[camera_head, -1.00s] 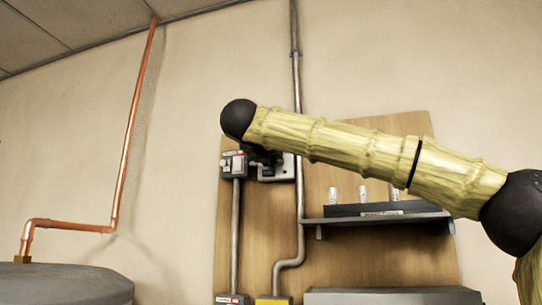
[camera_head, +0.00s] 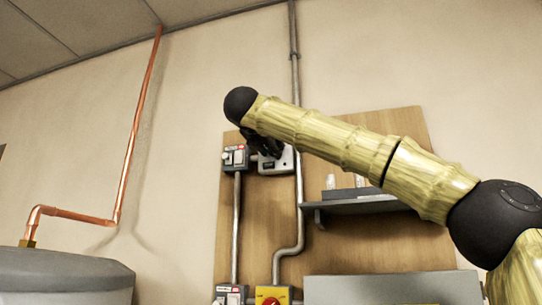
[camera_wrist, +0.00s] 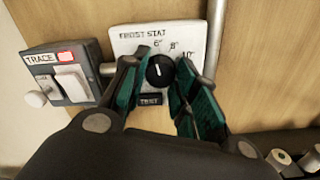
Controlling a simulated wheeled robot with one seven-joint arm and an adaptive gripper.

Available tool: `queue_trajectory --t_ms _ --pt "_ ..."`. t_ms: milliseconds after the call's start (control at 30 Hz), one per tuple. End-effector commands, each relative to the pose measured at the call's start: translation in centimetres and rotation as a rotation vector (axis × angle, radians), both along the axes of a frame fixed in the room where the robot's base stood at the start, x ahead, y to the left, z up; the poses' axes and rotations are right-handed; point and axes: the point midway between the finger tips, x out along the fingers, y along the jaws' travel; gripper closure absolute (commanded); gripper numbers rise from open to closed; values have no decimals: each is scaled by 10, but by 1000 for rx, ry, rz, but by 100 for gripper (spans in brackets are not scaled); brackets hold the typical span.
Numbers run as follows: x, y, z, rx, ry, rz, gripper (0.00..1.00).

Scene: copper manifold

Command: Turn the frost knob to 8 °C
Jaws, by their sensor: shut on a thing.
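The frost knob (camera_wrist: 159,72) is a round black dial with a short white pointer mark, on a white plate labelled FROST STAT (camera_wrist: 140,36). Marks 6°, 8° and 10° run in an arc above and right of the knob. The pointer stands nearly upright in the wrist view, closer to 6° than to 10°. My gripper (camera_wrist: 160,73) has its green-padded fingers on either side of the knob and is shut on it. In the head view my gripper (camera_head: 266,147) is in front of the plate (camera_head: 283,163) and hides the knob.
A grey TRACE switch box (camera_wrist: 62,77) sits just left of the plate, with a pipe (camera_wrist: 215,35) close on the right. Below right is a shelf (camera_head: 352,205) with small items. A yellow box with a red knob (camera_head: 272,298) is lower on the board.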

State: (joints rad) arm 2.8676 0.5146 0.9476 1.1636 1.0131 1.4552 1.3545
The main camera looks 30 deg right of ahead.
Motion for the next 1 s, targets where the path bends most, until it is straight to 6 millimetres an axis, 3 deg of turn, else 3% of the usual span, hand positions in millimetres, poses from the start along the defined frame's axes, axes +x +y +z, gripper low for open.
queue_trajectory --t_ms 467,500,600,1000 --pt "2 -1 -3 24 -20 -1 95" --pt "2 -1 -3 24 -20 -1 66" --pt "2 -1 -3 24 -21 0 48" --pt "-2 3 -1 22 -22 1 48"
